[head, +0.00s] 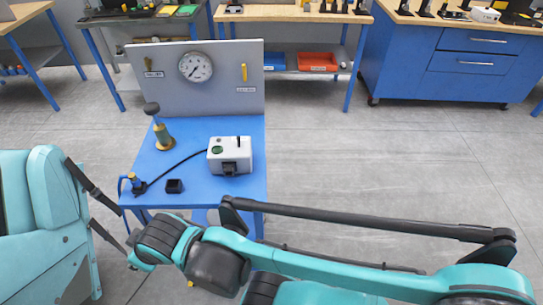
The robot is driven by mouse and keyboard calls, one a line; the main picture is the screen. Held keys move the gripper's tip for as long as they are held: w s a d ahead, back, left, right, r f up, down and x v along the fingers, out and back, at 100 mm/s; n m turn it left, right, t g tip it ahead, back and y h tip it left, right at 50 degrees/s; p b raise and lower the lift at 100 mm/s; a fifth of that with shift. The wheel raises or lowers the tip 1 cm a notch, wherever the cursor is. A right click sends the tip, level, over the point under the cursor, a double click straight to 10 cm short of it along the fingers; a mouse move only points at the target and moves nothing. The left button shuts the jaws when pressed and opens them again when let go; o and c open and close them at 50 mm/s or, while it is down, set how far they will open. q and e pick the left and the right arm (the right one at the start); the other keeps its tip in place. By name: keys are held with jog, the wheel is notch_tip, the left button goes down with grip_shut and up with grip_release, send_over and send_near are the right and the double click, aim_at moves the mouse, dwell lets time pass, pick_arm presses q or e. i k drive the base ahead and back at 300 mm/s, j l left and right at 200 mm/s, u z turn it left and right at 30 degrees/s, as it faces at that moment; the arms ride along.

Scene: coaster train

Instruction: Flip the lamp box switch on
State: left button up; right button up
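The likely lamp box is a small white-grey box (230,153) on the right part of a blue bench top. A round dark green lamp or button (216,150) is on its upper left. A small black upright lever (238,140) stands on its top; I cannot tell whether it is on or off. A black block (230,168) is at its front face. A black cable runs from the box toward the left front. My teal arms show at left and across the bottom, apart from the box in the picture. I can make out no fingertips of either gripper.
A grey panel (225,95) with a gauge (195,67) and yellow handle (244,72) stands behind. Floor is clear to the right.

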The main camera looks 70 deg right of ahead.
aim_at(221, 149)
jog(key=z, duration=2.05)
